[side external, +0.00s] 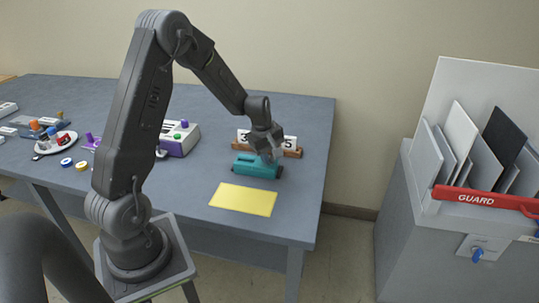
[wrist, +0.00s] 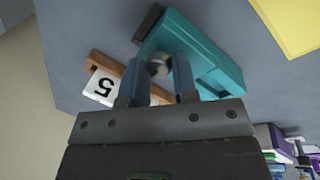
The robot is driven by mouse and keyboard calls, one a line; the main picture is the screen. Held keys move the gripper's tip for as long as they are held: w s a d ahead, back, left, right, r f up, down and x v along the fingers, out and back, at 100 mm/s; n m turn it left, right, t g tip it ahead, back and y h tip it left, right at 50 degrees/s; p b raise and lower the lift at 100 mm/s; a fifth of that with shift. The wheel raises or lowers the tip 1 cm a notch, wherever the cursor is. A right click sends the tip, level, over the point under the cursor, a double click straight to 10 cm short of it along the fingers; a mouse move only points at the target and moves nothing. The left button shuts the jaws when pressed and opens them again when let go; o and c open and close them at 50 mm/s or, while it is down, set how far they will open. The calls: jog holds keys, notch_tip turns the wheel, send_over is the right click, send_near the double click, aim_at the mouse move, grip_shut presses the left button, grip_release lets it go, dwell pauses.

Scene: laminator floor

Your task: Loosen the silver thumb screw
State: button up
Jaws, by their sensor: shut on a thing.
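A teal block-like fixture (side external: 257,168) lies on the grey table near its right end, and it also shows in the wrist view (wrist: 215,58). The silver thumb screw (wrist: 158,67) is a small round metal piece at the fixture's edge in the wrist view. My gripper (wrist: 158,68) has its two blue-grey fingers on either side of the screw, shut on it. In the side view my gripper (side external: 268,157) points down at the top of the fixture and hides the screw there.
A wooden rack with white number tiles (side external: 289,147) stands just behind the fixture. A yellow sheet (side external: 244,198) lies in front. A purple-and-white device (side external: 180,140) and a plate of small items (side external: 54,143) are further left. A grey cabinet with a red guard bar (side external: 485,198) stands right.

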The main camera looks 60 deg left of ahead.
jog(key=o, duration=0.9)
jog(key=shift+o, duration=0.2)
jog(key=v, duration=1.3)
jog(key=shift+r, duration=0.4)
